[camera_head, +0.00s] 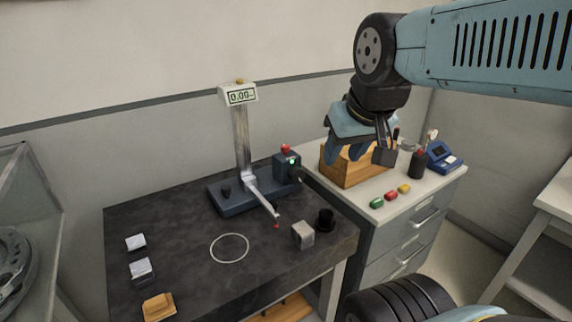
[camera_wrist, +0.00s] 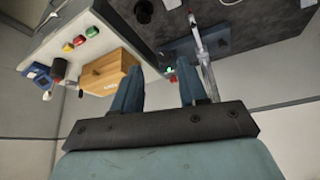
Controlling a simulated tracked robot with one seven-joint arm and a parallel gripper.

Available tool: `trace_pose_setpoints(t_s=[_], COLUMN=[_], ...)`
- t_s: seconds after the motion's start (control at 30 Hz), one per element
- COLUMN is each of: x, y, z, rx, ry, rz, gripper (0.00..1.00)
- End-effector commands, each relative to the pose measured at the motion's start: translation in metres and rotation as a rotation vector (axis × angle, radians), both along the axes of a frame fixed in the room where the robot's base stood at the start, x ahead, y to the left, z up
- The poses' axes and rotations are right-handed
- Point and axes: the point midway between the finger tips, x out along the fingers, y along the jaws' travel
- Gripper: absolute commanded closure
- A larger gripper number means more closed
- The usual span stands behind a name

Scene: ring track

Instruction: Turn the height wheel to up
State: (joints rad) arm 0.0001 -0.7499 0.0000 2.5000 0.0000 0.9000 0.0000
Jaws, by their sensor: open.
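A height gauge stands on the dark table, with a blue-grey base (camera_head: 236,204), a metal column (camera_head: 242,140) and a display (camera_head: 239,95) reading about 0.00. A dark box (camera_head: 286,169) with a red top and a small light sits at the base's right end. A round dark part (camera_head: 297,175) on its right side may be the height wheel; I cannot tell its setting. In the wrist view the column (camera_wrist: 205,70) is beyond my right finger. My gripper (camera_wrist: 159,88) is open and empty, raised above the cabinet, right of the gauge and apart from it.
A wooden box (camera_head: 352,172), coloured buttons (camera_head: 391,196), a dark cup (camera_head: 417,165) and a blue device (camera_head: 442,156) are on the grey cabinet (camera_head: 425,205).

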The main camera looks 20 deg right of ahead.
Motion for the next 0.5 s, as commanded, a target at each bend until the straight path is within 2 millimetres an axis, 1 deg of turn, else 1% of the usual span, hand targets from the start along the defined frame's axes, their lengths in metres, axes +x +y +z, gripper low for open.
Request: trace_pose_setpoints(t_s=[0.2, 0.37, 0.47, 0.5], x=[0.0, 0.004, 0.015, 0.022], y=[0.0, 0.0, -0.001, -0.002], z=[0.0, 0.0, -0.001, -0.003], rx=[0.0, 0.039, 0.141, 0.201], ry=[0.0, 0.009, 0.039, 0.059], rz=[0.0, -0.033, -0.133, -0.193], gripper=[0.57, 0.42, 0.33, 0.29])
